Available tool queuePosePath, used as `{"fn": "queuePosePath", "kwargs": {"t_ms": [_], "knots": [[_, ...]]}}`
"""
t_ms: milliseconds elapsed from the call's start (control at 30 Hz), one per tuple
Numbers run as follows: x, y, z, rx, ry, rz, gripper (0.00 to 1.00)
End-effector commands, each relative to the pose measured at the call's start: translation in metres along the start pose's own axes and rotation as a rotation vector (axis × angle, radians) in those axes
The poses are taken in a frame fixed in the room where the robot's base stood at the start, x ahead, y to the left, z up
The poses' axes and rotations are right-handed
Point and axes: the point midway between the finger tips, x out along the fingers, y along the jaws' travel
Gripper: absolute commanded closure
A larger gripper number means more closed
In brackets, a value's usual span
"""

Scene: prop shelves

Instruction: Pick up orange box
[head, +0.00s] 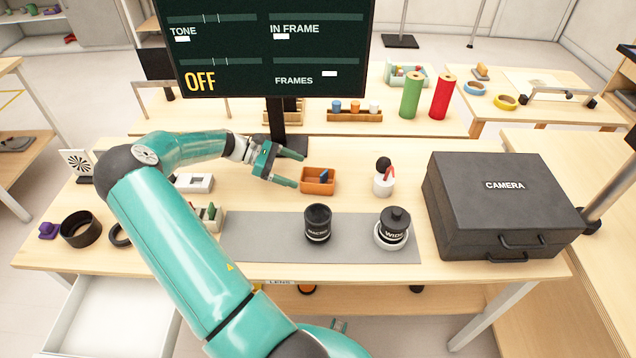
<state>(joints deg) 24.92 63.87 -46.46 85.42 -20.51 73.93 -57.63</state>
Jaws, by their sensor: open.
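The orange box (311,188) is a small open-topped tray on the wooden table, with a dark blue item (324,176) standing in it. It sits behind the grey mat, near the middle of the table. My gripper (291,170) is open and empty, just left of the box, with its fingers pointing right. One finger seems to end close to the box's left edge; I cannot tell whether it touches. My teal arm reaches in from the front and covers part of the table's left side.
On the grey mat (270,238) stand a black macro lens (317,224) and a wide lens (393,226). A white bottle with a red part (383,180) stands right of the box. A black camera case (500,210) fills the right side. A monitor (268,50) rises behind.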

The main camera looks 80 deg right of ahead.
Motion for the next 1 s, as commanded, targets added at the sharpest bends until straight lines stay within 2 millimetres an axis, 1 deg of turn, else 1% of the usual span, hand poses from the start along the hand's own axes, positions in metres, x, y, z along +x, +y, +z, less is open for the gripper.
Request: {"fn": "queuePosePath", "kwargs": {"t_ms": [33,100,367,600,700,900,933,1000], "knots": [[0.011,-0.001,0.000,-0.001,-0.001,-0.003,0.11],[0.021,0.000,0.000,-0.001,-0.001,-0.002,0.11],[0.043,0.000,0.000,0.000,-0.001,-0.001,0.11],[0.078,0.001,0.001,0.000,0.000,-0.001,0.11],[0.083,0.002,0.001,0.001,0.001,0.001,0.11],[0.084,0.002,0.001,0.001,0.002,0.002,0.11],[0.084,0.002,0.001,0.001,0.002,0.002,0.15],[0.084,0.002,0.001,0.001,0.002,0.002,0.29]]}}
